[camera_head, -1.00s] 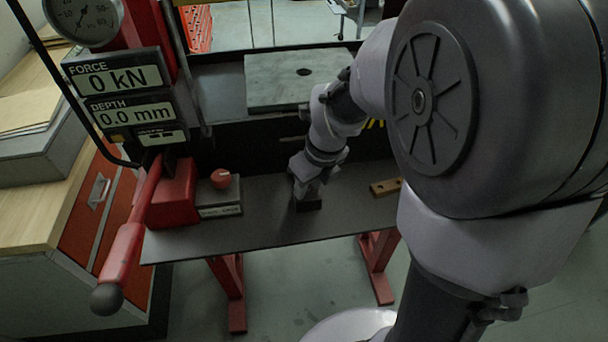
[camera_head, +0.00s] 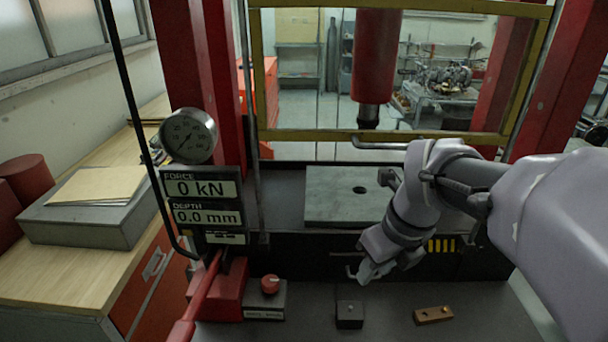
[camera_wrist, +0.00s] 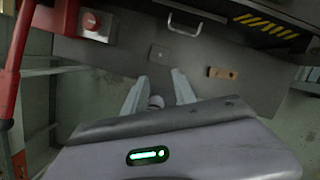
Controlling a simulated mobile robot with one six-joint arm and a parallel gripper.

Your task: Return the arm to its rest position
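My gripper (camera_head: 368,274) hangs in front of the press bed, above the dark shelf, in the head view. In the wrist view its two pale fingers (camera_wrist: 156,92) stand apart with no workpiece between them, so it is open. A small dark block (camera_head: 349,314) with a pin-like dot on top sits on the shelf below and slightly left of my gripper. It also shows in the wrist view (camera_wrist: 159,53), beyond the fingertips and apart from them. My arm reaches in from the right, bent at the wrist.
The press has a grey bed plate (camera_head: 340,200), a yellow-framed guard (camera_head: 400,139) and a red ram (camera_head: 376,60). A red lever (camera_head: 200,300) and a red-knobbed box (camera_head: 265,300) stand left. A brown block (camera_head: 433,315) lies right. The displays (camera_head: 203,188) read 0 kN and 0.0 mm.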

